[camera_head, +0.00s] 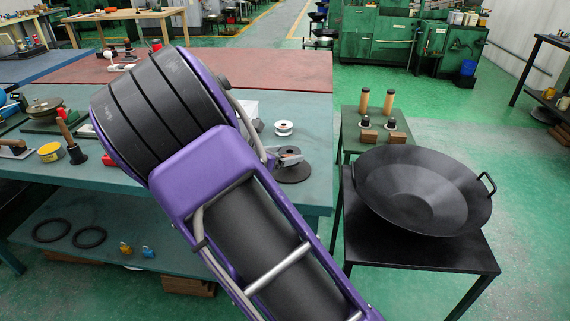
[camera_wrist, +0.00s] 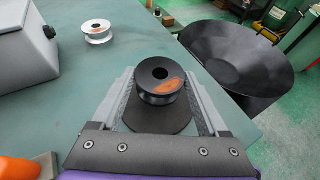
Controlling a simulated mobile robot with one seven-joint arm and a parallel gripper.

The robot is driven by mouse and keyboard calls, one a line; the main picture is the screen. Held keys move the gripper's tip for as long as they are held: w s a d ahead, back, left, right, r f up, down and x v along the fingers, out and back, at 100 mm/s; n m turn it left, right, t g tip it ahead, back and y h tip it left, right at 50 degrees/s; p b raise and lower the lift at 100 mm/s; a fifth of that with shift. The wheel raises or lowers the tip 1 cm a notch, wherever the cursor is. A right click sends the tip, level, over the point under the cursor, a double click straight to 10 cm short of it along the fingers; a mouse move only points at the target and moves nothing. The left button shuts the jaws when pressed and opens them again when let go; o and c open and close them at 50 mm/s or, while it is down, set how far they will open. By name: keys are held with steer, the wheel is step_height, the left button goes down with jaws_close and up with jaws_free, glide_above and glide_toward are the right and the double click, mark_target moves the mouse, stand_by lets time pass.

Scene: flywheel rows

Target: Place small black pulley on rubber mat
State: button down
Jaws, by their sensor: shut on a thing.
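The small black pulley (camera_wrist: 160,82) has a centre hole and an orange patch on its top face. In the wrist view it sits between the two fingers of my gripper (camera_wrist: 160,92), which is shut on it. A dark round mat (camera_wrist: 160,120) lies flat on the green table under and in front of the pulley. I cannot tell whether the pulley touches the mat. In the head view the mat (camera_head: 293,175) is near the table's right edge, with my gripper (camera_head: 289,158) over it. My arm hides much of the gripper and pulley there.
A white pulley (camera_head: 284,128) stands on the table behind the mat; it also shows in the wrist view (camera_wrist: 97,31). A grey box (camera_wrist: 28,45) is at left. A large black pan (camera_head: 425,190) rests on a stand to the right, beyond the table edge.

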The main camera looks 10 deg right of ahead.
steer(key=shift+f, duration=1.15)
steer(key=shift+f, duration=0.15)
jaws_free()
steer(key=shift+s+a+r, duration=0.1)
steer(key=shift+a+r, duration=0.1)
steer(key=p+v, duration=0.1)
steer(key=v, duration=1)
steer(key=shift+s+a+p, duration=0.2)
steer(key=shift+s+p, duration=0.05)
steer(key=shift+p, duration=0.15)
